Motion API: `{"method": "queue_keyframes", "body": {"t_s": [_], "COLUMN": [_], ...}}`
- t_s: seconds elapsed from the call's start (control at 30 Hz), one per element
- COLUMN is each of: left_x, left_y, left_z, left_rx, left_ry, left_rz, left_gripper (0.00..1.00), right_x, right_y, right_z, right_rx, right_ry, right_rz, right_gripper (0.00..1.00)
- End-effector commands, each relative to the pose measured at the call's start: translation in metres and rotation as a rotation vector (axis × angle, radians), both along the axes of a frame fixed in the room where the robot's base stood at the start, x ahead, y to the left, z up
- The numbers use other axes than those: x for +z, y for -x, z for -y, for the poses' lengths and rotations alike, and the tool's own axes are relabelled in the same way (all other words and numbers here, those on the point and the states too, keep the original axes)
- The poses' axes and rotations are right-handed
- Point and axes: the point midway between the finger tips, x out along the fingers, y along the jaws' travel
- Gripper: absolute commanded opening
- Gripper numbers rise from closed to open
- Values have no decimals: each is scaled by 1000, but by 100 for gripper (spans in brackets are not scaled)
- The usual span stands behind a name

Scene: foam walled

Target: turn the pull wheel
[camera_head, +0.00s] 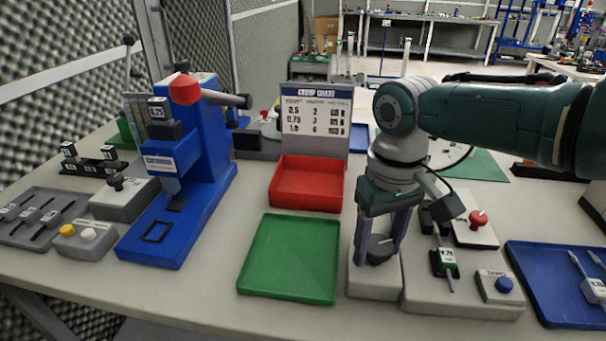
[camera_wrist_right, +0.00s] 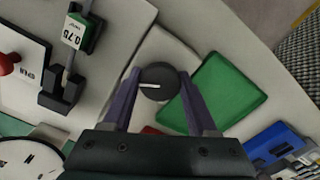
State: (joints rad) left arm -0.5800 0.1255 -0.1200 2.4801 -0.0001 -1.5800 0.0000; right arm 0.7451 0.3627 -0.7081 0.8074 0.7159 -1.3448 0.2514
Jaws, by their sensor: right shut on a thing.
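The pull wheel (camera_head: 377,260) is a black round knob on a pale grey block right of the green tray. In the right wrist view the pull wheel (camera_wrist_right: 159,88) shows from above, with a white pointer line across its top. My right gripper (camera_head: 380,248) points down over it and is shut on it, one finger on each side. The same right gripper (camera_wrist_right: 158,79) shows in the wrist view with both purple fingers against the knob's sides. My left gripper is not in view.
A grey fixture with a labelled 0.75 part (camera_head: 446,262), a red button (camera_head: 478,219) and a blue button (camera_head: 503,285) stand close right. The green tray (camera_head: 262,284) and red bin (camera_head: 303,203) lie left. A blue press (camera_head: 207,140) stands further left.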

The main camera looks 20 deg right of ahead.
Motion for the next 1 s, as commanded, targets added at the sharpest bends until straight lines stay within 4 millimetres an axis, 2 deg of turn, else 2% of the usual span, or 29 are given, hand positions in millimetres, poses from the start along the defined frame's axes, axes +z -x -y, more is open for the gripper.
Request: {"method": "queue_keyframes", "body": {"t_s": [0.1,0.5,1.0], "left_x": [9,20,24], "left_y": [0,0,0], "left_z": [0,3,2], "left_rx": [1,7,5], "left_ry": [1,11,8], "left_rz": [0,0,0], "left_gripper": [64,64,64], "right_x": [3,2,1], "right_y": [0,0,-1], "right_z": [-2,-1,0], "right_rx": [-112,-429,-584], "right_ry": [-4,-2,0], "right_rz": [-2,0,2], "right_gripper": [3,3,3]}}
